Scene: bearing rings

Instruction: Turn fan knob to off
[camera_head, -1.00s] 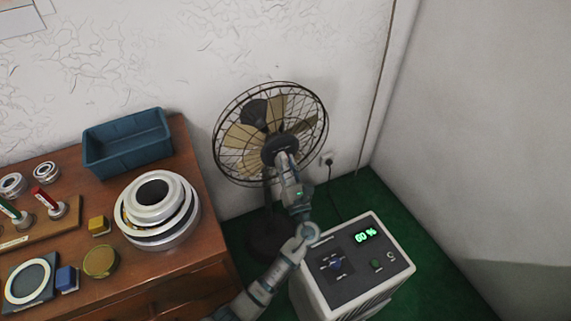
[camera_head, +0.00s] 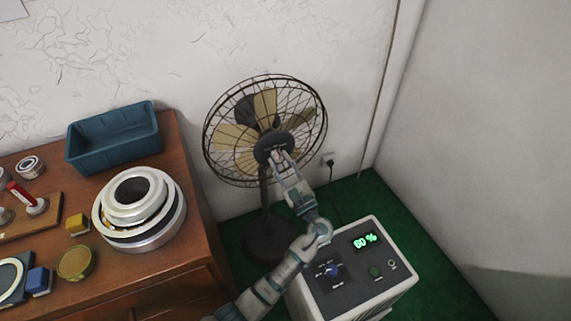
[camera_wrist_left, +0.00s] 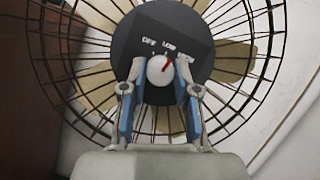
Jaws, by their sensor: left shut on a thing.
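The fan (camera_head: 265,130) stands in the corner beside the cabinet, its round cage facing me. In the left wrist view its dark hub panel (camera_wrist_left: 165,35) carries the labels OFF, LOW and a third, partly readable one. The white knob (camera_wrist_left: 160,70) sits below them, its red pointer directed up and right, toward the right of LOW. My left gripper (camera_wrist_left: 160,88) has its two fingers on either side of the knob, shut on it. In the head view the left gripper (camera_head: 280,160) reaches the hub and hides the knob's detail. My right gripper is not in view.
The wooden cabinet (camera_head: 190,225) at left bears a blue bin (camera_head: 115,140), stacked bearing rings (camera_head: 140,210) and small parts. A wall closes the right side.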

